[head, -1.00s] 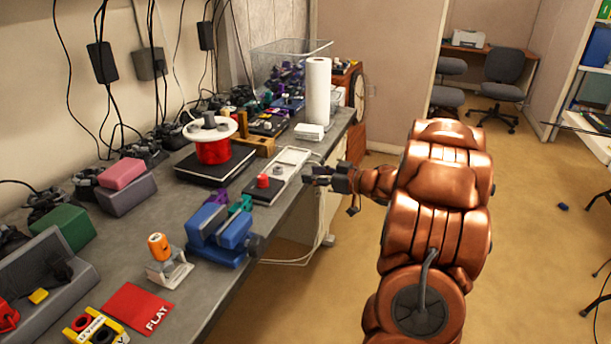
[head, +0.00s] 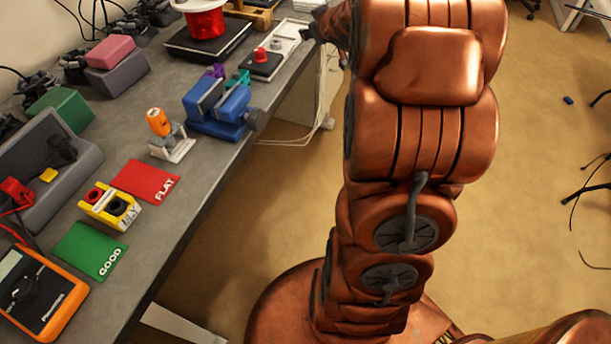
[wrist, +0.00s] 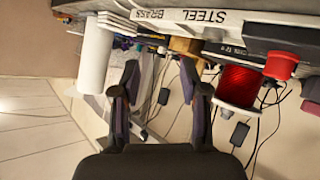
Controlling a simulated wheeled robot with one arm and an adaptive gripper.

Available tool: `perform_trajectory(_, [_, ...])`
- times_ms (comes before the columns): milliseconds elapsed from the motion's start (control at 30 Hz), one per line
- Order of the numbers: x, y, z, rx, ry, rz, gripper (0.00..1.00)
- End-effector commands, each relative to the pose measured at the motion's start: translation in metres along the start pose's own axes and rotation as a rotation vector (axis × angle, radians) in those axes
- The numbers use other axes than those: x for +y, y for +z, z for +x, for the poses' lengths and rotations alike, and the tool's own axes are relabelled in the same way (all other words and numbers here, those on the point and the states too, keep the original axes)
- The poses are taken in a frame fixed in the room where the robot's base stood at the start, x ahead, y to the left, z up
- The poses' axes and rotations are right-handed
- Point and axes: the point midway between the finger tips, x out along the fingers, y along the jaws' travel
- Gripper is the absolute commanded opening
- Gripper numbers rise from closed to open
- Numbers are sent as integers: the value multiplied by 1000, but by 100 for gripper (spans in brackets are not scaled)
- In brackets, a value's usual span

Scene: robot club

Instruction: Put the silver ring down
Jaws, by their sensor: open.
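My gripper (wrist: 159,76) is open in the wrist view, with nothing visible between its fingers. In the head view my gripper (head: 311,29) is near the top edge, beside the bench's edge and the white tray (head: 288,38), mostly hidden by my arm. The wrist view is upside down and shows the white tray (wrist: 185,17) with the words STEEL and BRASS on its side, close to the gripper. I cannot make out the silver ring in either current view.
A black box with a red knob (head: 262,54) stands beside the tray. A red spool (head: 206,22), a blue vise (head: 219,106), an orange-topped item (head: 160,124) and red FLAT (head: 146,180) and green GOOD (head: 90,250) mats are on the grey bench. Open floor lies right.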

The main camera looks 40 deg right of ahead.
Motion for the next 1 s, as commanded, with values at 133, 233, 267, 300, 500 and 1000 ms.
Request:
perform_trajectory(133, [-20,6,-31,-139,79,12,44])
perform_trajectory(233, [-37,21,-57,-249,110,30,44])
perform_trajectory(267, [-44,27,-66,-287,115,36,44])
perform_trajectory(300, [-53,34,-78,-331,118,43,44])
perform_trajectory(500, [-112,80,-149,-578,75,76,44])
perform_trajectory(1000, [-262,187,-362,-1138,-306,25,44])
